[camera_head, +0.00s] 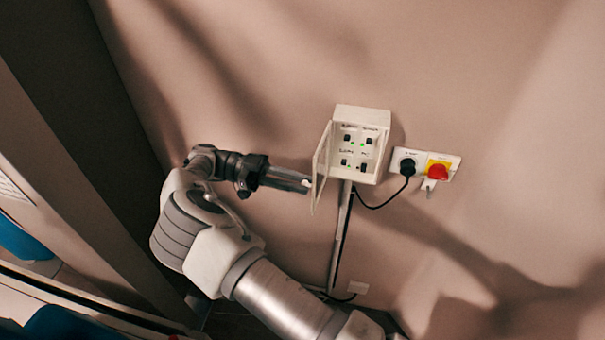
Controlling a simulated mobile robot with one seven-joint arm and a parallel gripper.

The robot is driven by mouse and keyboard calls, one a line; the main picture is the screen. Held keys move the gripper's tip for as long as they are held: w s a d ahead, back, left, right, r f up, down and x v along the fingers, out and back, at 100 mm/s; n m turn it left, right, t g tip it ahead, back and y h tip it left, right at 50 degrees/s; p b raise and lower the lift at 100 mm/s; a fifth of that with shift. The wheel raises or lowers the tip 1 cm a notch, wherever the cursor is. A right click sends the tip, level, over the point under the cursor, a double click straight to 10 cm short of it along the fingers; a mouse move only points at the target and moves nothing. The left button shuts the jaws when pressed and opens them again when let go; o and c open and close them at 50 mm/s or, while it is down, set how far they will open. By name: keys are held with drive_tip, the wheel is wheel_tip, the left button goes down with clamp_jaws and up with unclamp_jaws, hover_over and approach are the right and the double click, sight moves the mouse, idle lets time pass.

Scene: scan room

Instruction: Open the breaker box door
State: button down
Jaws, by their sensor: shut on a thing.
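The breaker box (361,118) is a small cream box on the wall, right of the picture's middle. Its door (321,167) is hinged on the left side and stands swung well out from the box. Black switches and small green lights show inside. My gripper (306,184) reaches in from the left and is shut on the door, near its lower outer part. The exact contact at the fingertips is small and hard to make out.
Right of the box is a socket plate with a black plug (407,167) and a red and yellow switch (438,171). A black cable hangs below. A conduit (340,235) runs down the wall. A dark panel (95,130) stands at the left. The wall above is clear.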

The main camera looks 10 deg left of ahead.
drive_tip(key=shift+r, duration=0.15)
drive_tip(key=c, duration=0.7)
unclamp_jaws()
drive_tip(key=shift+c, duration=0.2)
drive_tip(key=d+r+b, duration=0.3)
drive_tip(key=d+r, duration=0.8)
drive_tip(key=shift+d, duration=0.4)
